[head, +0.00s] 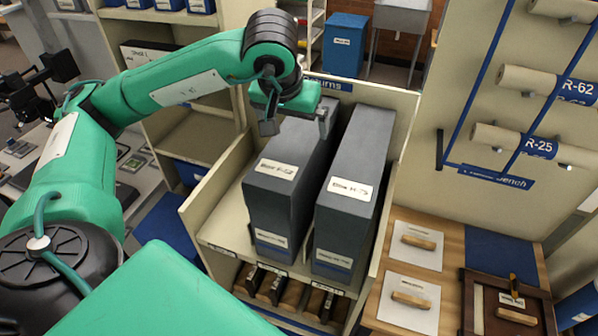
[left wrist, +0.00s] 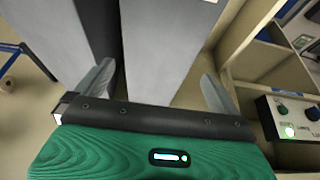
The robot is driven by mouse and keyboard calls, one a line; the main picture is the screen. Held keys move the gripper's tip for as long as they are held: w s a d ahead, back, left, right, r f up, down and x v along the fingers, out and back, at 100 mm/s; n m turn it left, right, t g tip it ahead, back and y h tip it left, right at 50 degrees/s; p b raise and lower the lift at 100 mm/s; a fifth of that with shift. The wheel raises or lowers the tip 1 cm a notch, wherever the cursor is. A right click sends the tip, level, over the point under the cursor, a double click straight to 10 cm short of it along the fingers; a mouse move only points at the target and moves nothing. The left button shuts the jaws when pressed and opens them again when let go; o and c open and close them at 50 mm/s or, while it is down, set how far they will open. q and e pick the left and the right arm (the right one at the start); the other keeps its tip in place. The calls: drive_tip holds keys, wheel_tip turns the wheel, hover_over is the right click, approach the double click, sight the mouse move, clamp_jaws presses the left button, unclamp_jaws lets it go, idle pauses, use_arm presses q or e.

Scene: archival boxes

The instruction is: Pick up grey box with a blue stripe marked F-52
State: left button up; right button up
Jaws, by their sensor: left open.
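Two tall grey boxes stand side by side in a cream shelf bay, each with a white top label and a blue stripe low on its front. The left grey box (head: 287,165) has a label that seems to read F-52, though the print is small. My left gripper (head: 297,128) is open over its far end, with one finger near each long side. In the left wrist view the open gripper (left wrist: 157,75) has a pale grey box (left wrist: 165,50) between its fingers; contact cannot be told. My right gripper is out of view.
The right grey box (head: 347,195) stands close by, with a narrow gap between. The bay has raised cream side walls (head: 218,185). Brown binders (head: 272,285) sit below.

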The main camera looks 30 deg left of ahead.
sight(298, 134)
use_arm(q)
drive_tip(key=shift+w+a+f, duration=0.1)
drive_tip(key=shift+w+f, duration=0.25)
drive_tip(key=shift+f, duration=0.2)
drive_tip(key=shift+w+f, duration=0.15)
drive_tip(key=shift+f, duration=0.25)
drive_tip(key=shift+w+f+p, duration=0.2)
drive_tip(key=shift+f+p, duration=0.35)
drive_tip(key=shift+p, duration=0.3)
drive_tip(key=p+x, duration=0.1)
drive_tip(key=x, duration=0.2)
drive_tip(key=shift+w+f, duration=0.1)
drive_tip(key=shift+f, duration=0.05)
drive_tip(key=shift+w+f, duration=0.1)
drive_tip(key=shift+f, duration=0.2)
drive_tip(key=shift+r, duration=0.1)
drive_tip(key=c, duration=1.9)
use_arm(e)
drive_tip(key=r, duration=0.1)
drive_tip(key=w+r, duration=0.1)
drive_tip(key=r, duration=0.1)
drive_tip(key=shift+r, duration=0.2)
